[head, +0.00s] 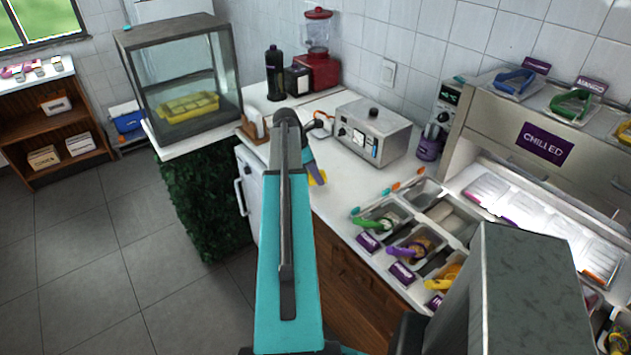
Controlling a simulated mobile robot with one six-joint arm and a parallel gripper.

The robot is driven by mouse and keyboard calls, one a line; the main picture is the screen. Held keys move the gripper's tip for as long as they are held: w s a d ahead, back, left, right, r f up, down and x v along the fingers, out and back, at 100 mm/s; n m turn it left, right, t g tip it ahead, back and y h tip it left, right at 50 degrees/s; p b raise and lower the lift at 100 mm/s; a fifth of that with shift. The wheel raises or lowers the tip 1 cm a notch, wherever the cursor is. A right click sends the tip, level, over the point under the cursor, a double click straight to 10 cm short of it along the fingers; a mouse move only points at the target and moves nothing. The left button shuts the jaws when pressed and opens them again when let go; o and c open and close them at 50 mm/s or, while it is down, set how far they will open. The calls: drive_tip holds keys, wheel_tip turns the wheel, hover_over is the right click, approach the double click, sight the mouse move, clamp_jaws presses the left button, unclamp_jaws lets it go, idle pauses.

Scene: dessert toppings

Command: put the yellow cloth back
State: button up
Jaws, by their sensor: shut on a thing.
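My arm reaches up the middle of the head view and ends over the worktop. My gripper (315,173) is partly hidden behind my own arm. A small patch of the yellow cloth (319,178) shows at its fingertips, and the gripper is shut on it. Most of the cloth is hidden or too small to make out. I cannot tell whether the cloth touches the worktop.
A grey metal appliance (372,132) stands just right of my gripper. A glass case (180,85) with a yellow tray (189,107) is at the left. Topping tubs with coloured tongs (380,222) line the right counter. A red blender (317,70) stands behind.

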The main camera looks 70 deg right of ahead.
drive_tip(key=shift+f+p, duration=0.55)
drive_tip(key=shift+f, duration=0.85)
drive_tip(key=shift+f, duration=0.15)
drive_tip(key=o, duration=0.9)
drive_tip(key=shift+o, duration=0.2)
drive_tip(key=shift+r, duration=0.25)
drive_tip(key=b+v, duration=0.3)
drive_tip(key=v, duration=0.8)
drive_tip(key=shift+r+b, duration=0.35)
drive_tip(key=shift+r, duration=0.05)
drive_tip(key=shift+a, duration=0.1)
